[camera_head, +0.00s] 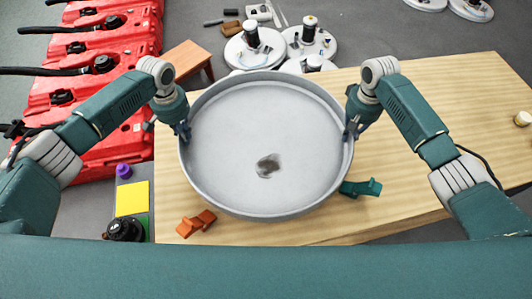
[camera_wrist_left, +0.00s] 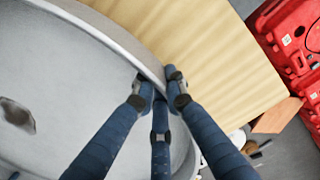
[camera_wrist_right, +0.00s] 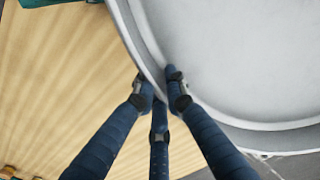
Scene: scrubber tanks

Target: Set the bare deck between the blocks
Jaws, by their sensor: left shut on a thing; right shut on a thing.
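The bare deck (camera_head: 240,110) is a large round grey pan with a raised rim and a dark mark in its floor. It also shows in the left wrist view (camera_wrist_left: 60,70) and the right wrist view (camera_wrist_right: 230,55). My left gripper (camera_head: 183,130) is shut on its left rim, and my right gripper (camera_head: 350,128) is shut on its right rim. An orange block (camera_head: 196,222) lies on the table at the deck's front left. A teal block (camera_head: 361,187) sits at its front right, close to the rim. I cannot tell whether the deck touches the table.
The wooden table (camera_head: 450,105) is clear to the right except for a small pale cylinder (camera_head: 522,118). Red tank machines (camera_head: 110,90) stand on the left. White round decks with black parts (camera_head: 253,45) lie on the floor behind. A yellow pad (camera_head: 132,198) is at the left.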

